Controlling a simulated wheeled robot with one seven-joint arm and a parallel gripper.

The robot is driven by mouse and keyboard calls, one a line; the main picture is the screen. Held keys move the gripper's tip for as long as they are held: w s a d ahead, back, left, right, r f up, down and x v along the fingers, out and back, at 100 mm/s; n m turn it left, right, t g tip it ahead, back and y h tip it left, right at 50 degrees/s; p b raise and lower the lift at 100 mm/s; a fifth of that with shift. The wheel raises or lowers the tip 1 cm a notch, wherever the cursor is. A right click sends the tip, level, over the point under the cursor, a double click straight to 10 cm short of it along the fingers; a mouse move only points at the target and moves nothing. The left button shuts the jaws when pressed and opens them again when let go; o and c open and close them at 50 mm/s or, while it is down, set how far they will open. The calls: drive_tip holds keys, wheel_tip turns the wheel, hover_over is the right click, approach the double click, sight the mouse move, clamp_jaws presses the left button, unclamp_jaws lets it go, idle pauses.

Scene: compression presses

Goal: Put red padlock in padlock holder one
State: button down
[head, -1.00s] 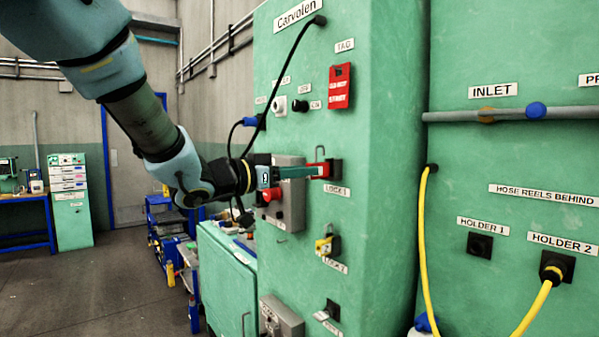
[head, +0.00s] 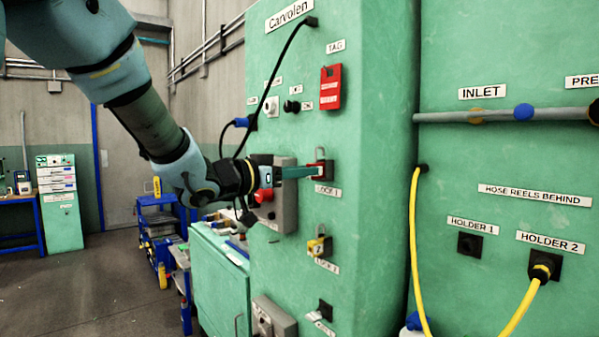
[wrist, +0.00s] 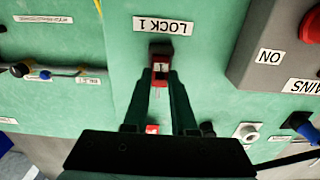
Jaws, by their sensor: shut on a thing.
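The red padlock (head: 316,169) has a grey shackle pointing up. It sits at the black holder (head: 329,169) above the LOCK 1 label on the green cabinet. My gripper (head: 312,172) reaches in from the left, level, with its green fingers closed on the padlock body. In the wrist view the padlock (wrist: 159,74) is between the fingertips (wrist: 160,82), right against the dark holder (wrist: 161,48) beside the upside-down LOCK 1 label. The fingers hide part of the padlock, so I cannot tell how deep it sits.
A grey box with a red button (head: 264,195) is close beside my gripper. A red tag (head: 331,87) hangs above, and a black cable (head: 277,85) runs down the cabinet front.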

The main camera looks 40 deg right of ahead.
drive_tip(key=shift+d, duration=0.3)
drive_tip(key=c, duration=0.6)
unclamp_jaws()
drive_tip(key=shift+c, duration=0.2)
drive_tip(key=a+b, duration=0.3)
drive_tip(key=a, duration=0.7)
drive_tip(key=shift+w+a, duration=0.25)
drive_tip(key=shift+a, duration=0.15)
